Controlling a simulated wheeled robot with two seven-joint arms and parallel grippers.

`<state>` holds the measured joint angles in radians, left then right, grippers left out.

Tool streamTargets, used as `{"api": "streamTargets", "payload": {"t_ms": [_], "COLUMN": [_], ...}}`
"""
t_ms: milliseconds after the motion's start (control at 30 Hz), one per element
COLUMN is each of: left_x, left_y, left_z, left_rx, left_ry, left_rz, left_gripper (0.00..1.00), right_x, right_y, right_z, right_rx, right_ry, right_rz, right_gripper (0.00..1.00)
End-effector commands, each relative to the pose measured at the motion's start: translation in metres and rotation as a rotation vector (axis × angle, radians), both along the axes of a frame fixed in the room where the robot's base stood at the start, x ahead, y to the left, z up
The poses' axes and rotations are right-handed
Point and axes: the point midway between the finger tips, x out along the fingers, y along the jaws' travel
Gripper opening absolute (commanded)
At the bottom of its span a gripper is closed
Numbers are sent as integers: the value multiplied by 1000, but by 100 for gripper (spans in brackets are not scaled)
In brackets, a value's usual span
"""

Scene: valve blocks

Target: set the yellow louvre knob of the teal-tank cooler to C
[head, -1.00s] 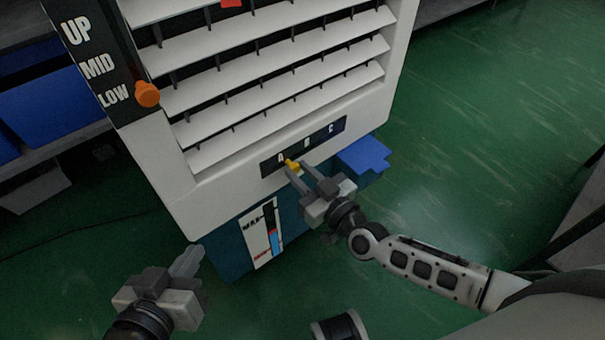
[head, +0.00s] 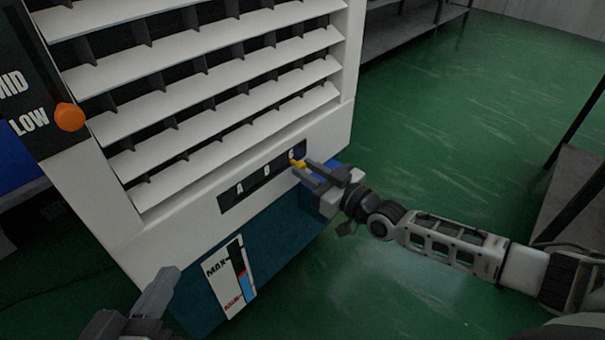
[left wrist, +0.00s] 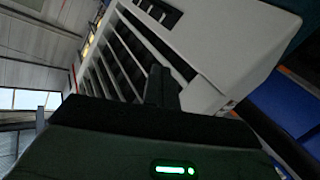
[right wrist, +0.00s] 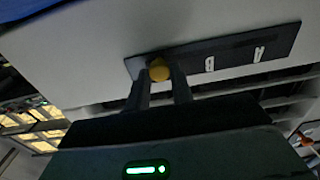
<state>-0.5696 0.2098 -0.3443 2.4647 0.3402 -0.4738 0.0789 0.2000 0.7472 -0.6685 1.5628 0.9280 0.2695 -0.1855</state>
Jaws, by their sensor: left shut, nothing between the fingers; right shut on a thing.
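The cooler (head: 335,120) has a white louvred front above a teal tank (head: 285,235). A dark strip (head: 232,201) under the louvres carries the letters A, B and C. The yellow louvre knob (head: 299,164) is at the C end of the strip, and the C is partly visible just above it. My right gripper (head: 309,172) is shut on the knob. The right wrist view shows the yellow knob (right wrist: 159,70) between its fingers, with B and A clear beside it. My left gripper (head: 165,285) is shut and empty, low in front of the cooler's left side.
An orange knob (head: 70,117) sits by LOW on the dark panel at the cooler's left. A level gauge marked MAX (head: 232,280) is on the tank. Green floor (head: 430,120) is open to the right, with shelving behind.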

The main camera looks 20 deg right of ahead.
Motion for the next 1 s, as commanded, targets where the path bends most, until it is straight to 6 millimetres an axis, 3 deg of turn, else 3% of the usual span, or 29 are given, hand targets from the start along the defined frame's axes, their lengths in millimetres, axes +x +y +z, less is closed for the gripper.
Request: {"api": "streamTargets", "payload": {"t_ms": [33, 67, 133, 433, 567, 767, 1000], "left_x": [0, 0, 0, 0, 1, 2, -2], "left_y": [0, 0, 0, 0, 1, 4, 10], "left_z": [0, 0, 0, 0, 4, 8, -3], "left_rx": [0, 0, 0, 2, 14, 79, 189], "left_ry": [0, 0, 0, 1, -2, -3, 23], "left_rz": [0, 0, 1, 0, 3, 13, 13], "left_gripper": [0, 0, 0, 0, 0, 0, 0], "right_x": [3, 3, 3, 1, -8, -46, -99], "right_y": [-6, -6, -6, -3, -8, -24, -49], "right_z": [1, 1, 1, 1, 1, 3, 3], "right_rx": [-2, -2, -3, -2, -3, -6, -6], "right_ry": [-1, -1, -1, -1, 2, 5, 5], "right_rz": [-11, -11, -11, -6, -6, -5, -6], "right_gripper": [0, 26, 45, 45, 45, 45, 45]}}
